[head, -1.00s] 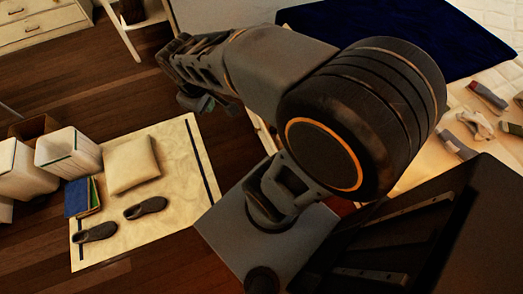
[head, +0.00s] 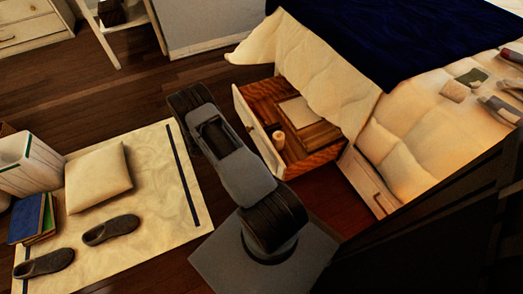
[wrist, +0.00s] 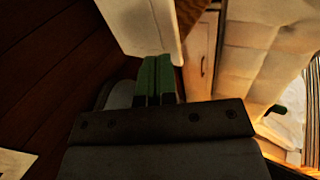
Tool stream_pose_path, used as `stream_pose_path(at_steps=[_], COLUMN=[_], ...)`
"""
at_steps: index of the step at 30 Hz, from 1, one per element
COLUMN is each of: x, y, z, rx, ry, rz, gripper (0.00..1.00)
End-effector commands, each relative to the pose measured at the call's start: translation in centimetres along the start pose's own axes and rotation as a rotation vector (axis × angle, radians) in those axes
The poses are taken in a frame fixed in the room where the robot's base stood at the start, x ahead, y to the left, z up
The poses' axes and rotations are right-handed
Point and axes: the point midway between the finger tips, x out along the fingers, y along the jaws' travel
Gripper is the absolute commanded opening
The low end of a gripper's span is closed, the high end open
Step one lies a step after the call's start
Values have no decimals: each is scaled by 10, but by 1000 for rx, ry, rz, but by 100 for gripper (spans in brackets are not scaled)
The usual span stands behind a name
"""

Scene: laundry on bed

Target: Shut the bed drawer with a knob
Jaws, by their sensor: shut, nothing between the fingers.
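A bed drawer (head: 243,113) with a pale front stands pulled out from the bed's side, its wooden inside showing in the head view. In the head view, my gripper is hidden by my arm.
Another bed panel (head: 368,182) is closed; a dark handle (wrist: 203,66) shows on a panel in the wrist view. A mat (head: 150,225) holds a cushion (head: 98,178), slippers (head: 110,230) and books (head: 32,218).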

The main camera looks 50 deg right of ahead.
Motion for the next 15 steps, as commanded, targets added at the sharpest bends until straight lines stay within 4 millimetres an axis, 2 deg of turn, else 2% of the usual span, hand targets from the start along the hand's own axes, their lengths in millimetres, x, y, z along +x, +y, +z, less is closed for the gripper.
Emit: stream_pose_path(at_steps=[1,3,8,15], x=[9,16,39,86], y=[9,13,15,16], z=[-2,-2,-3,-3], rx=[-28,-53,-68,-66], ry=[-2,-5,-6,-4], rz=[-7,-13,-17,-16], gripper=[0,0,0,0])
